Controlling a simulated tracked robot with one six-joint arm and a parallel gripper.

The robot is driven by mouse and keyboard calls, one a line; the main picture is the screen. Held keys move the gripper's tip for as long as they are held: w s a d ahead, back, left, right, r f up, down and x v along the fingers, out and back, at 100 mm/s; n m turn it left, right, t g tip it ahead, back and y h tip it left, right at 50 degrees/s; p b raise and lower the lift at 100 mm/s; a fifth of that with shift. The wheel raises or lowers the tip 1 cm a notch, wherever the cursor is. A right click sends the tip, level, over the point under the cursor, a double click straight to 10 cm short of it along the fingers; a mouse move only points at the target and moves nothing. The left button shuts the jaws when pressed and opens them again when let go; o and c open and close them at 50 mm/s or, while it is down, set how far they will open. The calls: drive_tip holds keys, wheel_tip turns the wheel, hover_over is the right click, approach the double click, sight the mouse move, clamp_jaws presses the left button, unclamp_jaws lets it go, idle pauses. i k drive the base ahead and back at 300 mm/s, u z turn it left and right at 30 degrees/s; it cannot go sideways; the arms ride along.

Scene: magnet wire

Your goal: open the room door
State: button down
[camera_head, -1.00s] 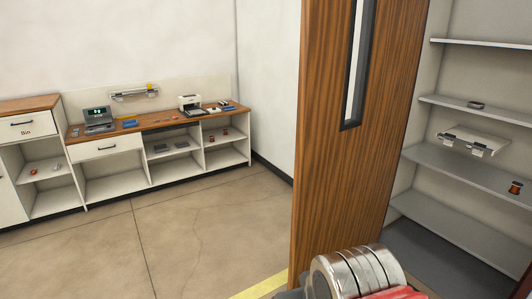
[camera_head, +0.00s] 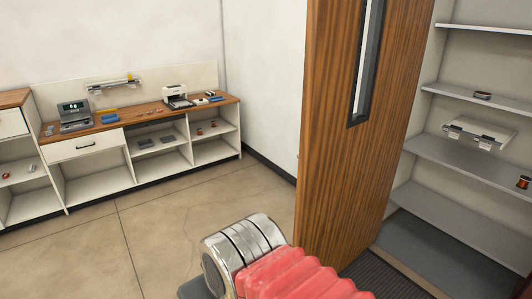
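The room door (camera_head: 345,150) is a brown wood-grain panel with a narrow dark-framed window (camera_head: 367,60). My arm shows at the bottom as a silver ringed part with a red ribbed sleeve, in front of the door's lower part. My gripper's fingers are not in the picture. I see no door handle, and whether my arm touches the door I cannot tell.
A long white cabinet with a wooden top (camera_head: 130,122) runs along the left wall, with devices on it. Grey shelves (camera_head: 470,163) stand to the right of the door. The floor (camera_head: 165,230) between cabinet and door is clear. A dark mat (camera_head: 385,275) lies at the door's foot.

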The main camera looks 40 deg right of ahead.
sight(348, 162)
drive_tip(key=u, duration=0.15)
drive_tip(key=i, duration=2.2)
drive_tip(key=z, duration=0.6)
drive_tip(key=i, duration=0.7)
drive_tip(key=z, duration=0.8)
drive_tip(key=i, duration=0.8)
drive_tip(key=z, duration=0.45)
